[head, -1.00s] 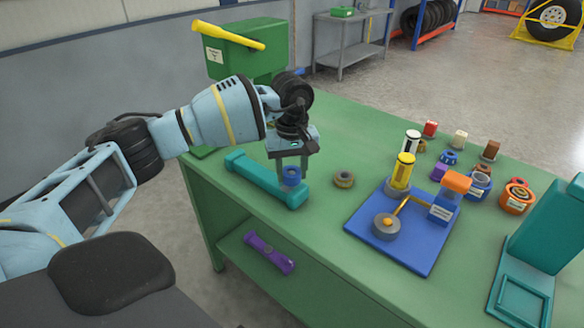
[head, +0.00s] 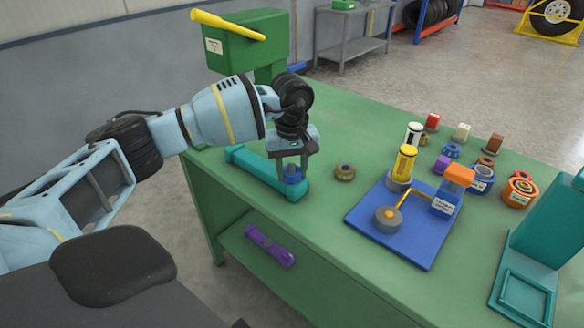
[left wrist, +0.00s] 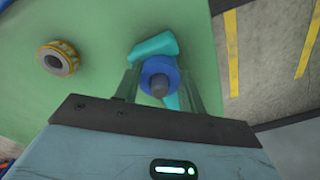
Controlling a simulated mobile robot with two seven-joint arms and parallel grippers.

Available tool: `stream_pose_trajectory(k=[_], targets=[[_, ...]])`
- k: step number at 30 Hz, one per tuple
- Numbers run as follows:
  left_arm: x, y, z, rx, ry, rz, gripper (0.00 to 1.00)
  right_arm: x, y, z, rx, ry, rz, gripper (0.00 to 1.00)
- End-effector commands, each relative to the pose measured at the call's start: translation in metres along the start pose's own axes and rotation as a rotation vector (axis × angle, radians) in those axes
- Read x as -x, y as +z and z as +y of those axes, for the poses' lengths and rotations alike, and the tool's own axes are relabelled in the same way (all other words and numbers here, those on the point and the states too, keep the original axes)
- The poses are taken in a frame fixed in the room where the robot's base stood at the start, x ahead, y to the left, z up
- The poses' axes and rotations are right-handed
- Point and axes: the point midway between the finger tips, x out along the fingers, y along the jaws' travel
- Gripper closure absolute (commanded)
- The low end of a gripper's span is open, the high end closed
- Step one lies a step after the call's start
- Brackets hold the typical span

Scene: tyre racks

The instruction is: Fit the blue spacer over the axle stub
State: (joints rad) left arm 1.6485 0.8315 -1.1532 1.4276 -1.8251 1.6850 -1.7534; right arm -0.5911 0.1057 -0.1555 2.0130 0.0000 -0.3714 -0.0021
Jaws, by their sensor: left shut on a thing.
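My left gripper (head: 293,172) is shut on the blue spacer (head: 293,181), just over the near end of the teal bar (head: 258,172). In the left wrist view the blue spacer (left wrist: 149,67) sits between the two fingers. The grey end of the axle stub (left wrist: 159,87) shows in the middle of the ring, so the spacer appears to be around the stub. Whether the spacer rests fully on the teal part (left wrist: 152,46) below is hidden by the fingers and ring. My right gripper is not in view.
A brass-and-dark ring (head: 344,172) lies just right of the gripper. Farther right is a blue plate (head: 408,250) with a yellow cylinder and grey disc. Several small parts and a teal stand (head: 545,240) fill the right side. A green box (head: 248,45) stands behind.

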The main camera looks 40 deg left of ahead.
Motion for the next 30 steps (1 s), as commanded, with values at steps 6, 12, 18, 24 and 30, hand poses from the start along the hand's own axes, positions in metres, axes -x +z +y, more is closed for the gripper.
stream_pose_trajectory(k=[6,12,18,24,30], targets=[[-0.0026,0.0003,-0.0003,0.000,-0.002,-0.001,0.82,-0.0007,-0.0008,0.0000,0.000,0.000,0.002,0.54],[-0.0025,0.0002,-0.0003,0.000,-0.002,-0.001,0.34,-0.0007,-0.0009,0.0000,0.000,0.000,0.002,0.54],[-0.0021,0.0001,-0.0003,0.000,-0.002,-0.001,0.33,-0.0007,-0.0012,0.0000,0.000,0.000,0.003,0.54],[-0.0019,0.0001,-0.0002,0.000,-0.001,0.000,0.07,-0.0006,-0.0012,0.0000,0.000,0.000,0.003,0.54],[-0.0017,0.0001,-0.0001,0.000,-0.001,0.000,0.07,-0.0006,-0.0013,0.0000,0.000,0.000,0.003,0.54]])
